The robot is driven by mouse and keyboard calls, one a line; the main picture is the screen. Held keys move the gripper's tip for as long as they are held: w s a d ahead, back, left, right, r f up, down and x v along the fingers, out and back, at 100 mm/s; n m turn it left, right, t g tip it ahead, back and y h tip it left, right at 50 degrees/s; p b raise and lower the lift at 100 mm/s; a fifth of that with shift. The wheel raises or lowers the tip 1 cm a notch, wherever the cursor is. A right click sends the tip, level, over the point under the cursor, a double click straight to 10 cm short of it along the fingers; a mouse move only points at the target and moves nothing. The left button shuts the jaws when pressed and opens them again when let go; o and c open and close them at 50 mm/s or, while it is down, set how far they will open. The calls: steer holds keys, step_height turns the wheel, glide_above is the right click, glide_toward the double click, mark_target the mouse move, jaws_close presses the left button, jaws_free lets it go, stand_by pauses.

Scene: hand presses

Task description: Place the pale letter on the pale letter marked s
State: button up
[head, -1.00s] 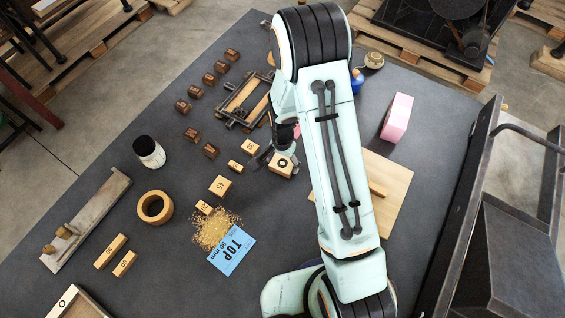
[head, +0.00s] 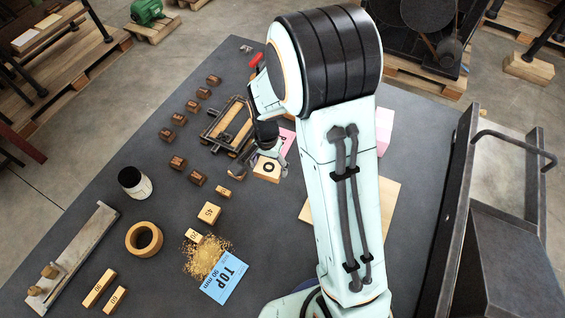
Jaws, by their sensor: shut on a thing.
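My gripper (head: 268,149) points down over the middle of the table, left of my arm. It is shut on a pale block marked with a ring like an O (head: 267,168); that is the pale letter. The fingers are small and partly hidden. The block looks raised, but I cannot tell its height. I cannot read a clear s on any block. One pale block seen earlier beside the gripper is hidden or indistinct.
Several dark letter blocks (head: 178,162) lie left of a metal frame (head: 228,123). A wooden ring (head: 144,239), a dark jar with a white band (head: 134,182), sawdust (head: 206,257) and a blue card (head: 224,277) lie lower left. A pale board (head: 388,194) is partly behind my arm.

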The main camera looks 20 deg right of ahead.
steer(key=shift+s+r+n, duration=0.3)
steer(key=shift+s, duration=0.05)
steer(key=s+d+r+m, duration=0.1)
steer(key=d+r, duration=0.2)
steer(key=d, duration=0.3)
steer(key=s+d+r+m, duration=0.1)
steer(key=d+r, duration=0.2)
steer(key=d, duration=0.4)
steer(key=w+d+f, duration=0.1)
steer(key=w+f, duration=0.2)
steer(key=w, duration=0.1)
steer(key=w+d+f, duration=0.2)
steer(key=w+f, duration=0.1)
steer(key=w+d+f, duration=0.2)
steer(key=w+f, duration=0.1)
steer(key=w, duration=0.1)
steer(key=shift+w+f, duration=0.15)
steer(key=shift+w, duration=0.2)
steer(key=shift+w+d+f, duration=0.1)
steer(key=shift+w+f, duration=0.1)
steer(key=shift+w+d+f, duration=0.1)
steer(key=shift+w+f, duration=0.05)
steer(key=shift+f, duration=0.8)
steer(key=shift+w+f, duration=0.15)
steer(key=shift+f, duration=0.75)
steer(key=shift+f, duration=0.15)
